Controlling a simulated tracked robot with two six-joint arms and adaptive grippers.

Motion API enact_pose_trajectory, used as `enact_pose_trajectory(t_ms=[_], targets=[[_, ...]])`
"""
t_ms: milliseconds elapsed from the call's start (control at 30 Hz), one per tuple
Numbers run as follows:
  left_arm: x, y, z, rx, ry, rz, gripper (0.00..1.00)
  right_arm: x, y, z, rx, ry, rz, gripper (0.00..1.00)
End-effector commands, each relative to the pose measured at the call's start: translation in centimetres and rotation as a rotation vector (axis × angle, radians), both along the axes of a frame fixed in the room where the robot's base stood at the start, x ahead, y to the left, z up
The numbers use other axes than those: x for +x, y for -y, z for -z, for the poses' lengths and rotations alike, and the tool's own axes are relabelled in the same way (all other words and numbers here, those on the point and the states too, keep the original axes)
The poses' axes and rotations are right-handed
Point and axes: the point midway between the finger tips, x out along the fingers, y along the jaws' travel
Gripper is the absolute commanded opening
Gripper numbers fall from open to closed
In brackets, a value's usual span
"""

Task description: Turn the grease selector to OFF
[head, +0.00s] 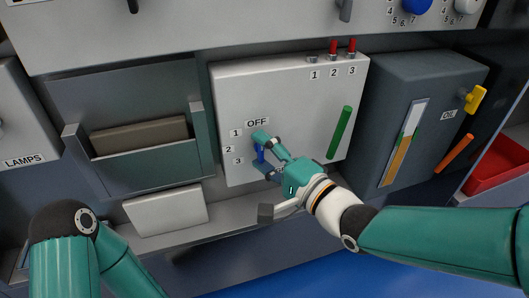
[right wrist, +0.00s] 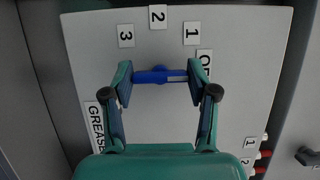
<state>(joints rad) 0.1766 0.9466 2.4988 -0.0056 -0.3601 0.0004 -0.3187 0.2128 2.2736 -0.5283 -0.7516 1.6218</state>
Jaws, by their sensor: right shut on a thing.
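The grease selector is a blue bar-shaped knob (head: 261,154) on a pale grey panel (head: 225,90), with labels 1, 2 and 3 and an OFF label (head: 257,122) around it. In the right wrist view the knob (right wrist: 152,77) lies crosswise between the fingertips, and its end with a pale stripe points right, close to the partly covered OFF label (right wrist: 205,58). My right gripper (head: 261,152) is shut on the knob, one finger at each end; it also shows in the right wrist view (right wrist: 160,82). My left gripper is out of the picture; only its arm shows.
Red-topped switches (head: 333,48) and a green bar (head: 339,132) are on the same panel. A dark OIL box (head: 440,75) with a yellow handle (head: 475,99) stands to the right. An open tray (head: 150,175) is to the left.

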Motion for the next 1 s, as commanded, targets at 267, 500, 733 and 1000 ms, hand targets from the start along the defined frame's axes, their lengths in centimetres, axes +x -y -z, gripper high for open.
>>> enact_pose_trajectory(t_ms=[267,500,733,1000], targets=[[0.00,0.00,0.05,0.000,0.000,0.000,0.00,0.22,0.43,0.34,0.015,-0.017,0.013,0.23],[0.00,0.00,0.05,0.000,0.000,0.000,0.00,0.22,0.43,0.38,0.013,-0.018,0.013,0.66],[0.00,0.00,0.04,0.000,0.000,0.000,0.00,0.14,0.24,0.24,0.012,-0.012,0.007,0.83],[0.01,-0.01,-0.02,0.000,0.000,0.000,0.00,-0.21,0.43,0.13,0.011,-0.008,0.005,0.83]])
